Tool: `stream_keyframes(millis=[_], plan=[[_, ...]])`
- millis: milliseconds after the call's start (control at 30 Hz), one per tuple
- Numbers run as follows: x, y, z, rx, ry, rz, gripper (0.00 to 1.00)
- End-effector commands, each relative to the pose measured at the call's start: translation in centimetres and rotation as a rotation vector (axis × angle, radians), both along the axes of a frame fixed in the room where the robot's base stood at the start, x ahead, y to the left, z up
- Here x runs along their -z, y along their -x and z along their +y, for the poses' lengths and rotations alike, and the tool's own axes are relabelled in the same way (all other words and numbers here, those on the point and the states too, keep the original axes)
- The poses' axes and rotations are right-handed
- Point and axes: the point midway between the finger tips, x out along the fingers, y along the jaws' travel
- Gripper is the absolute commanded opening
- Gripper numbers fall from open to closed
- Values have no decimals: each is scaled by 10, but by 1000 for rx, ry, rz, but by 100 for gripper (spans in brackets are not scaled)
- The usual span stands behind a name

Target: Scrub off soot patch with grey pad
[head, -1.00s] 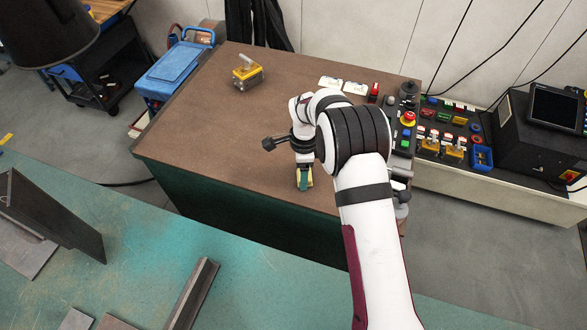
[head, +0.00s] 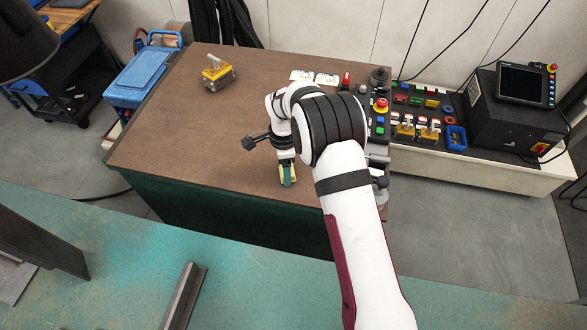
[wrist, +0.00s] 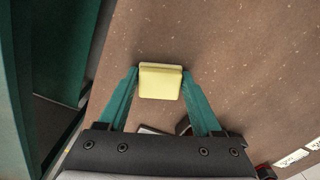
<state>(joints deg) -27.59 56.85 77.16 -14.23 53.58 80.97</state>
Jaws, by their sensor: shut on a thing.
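My gripper (head: 288,178) is near the front edge of the brown tabletop (head: 190,150), right of its middle, with green fingers pointing down. In the wrist view, the green fingers of my gripper (wrist: 160,80) are shut on the sides of a pale yellow block (wrist: 160,84). The block looks yellow, not grey; its underside is hidden. I cannot tell whether it touches the tabletop. I make out no clear soot patch in either view. A small dark shape (wrist: 152,130) shows between the fingers near the palm; I cannot tell what it is.
A yellow device with a lever (head: 217,72) stands at the table's back left. White cards (head: 314,77) and a control panel (head: 415,125) are at the back right. A blue box (head: 140,72) is left of the table. The left half of the tabletop is mostly clear.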

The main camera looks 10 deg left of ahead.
Motion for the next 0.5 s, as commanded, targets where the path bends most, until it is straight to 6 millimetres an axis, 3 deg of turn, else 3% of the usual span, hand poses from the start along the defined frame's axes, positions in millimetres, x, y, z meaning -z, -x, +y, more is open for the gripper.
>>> stream_keyframes(millis=[500], plan=[[1,0,47,-1,0,1,14]])
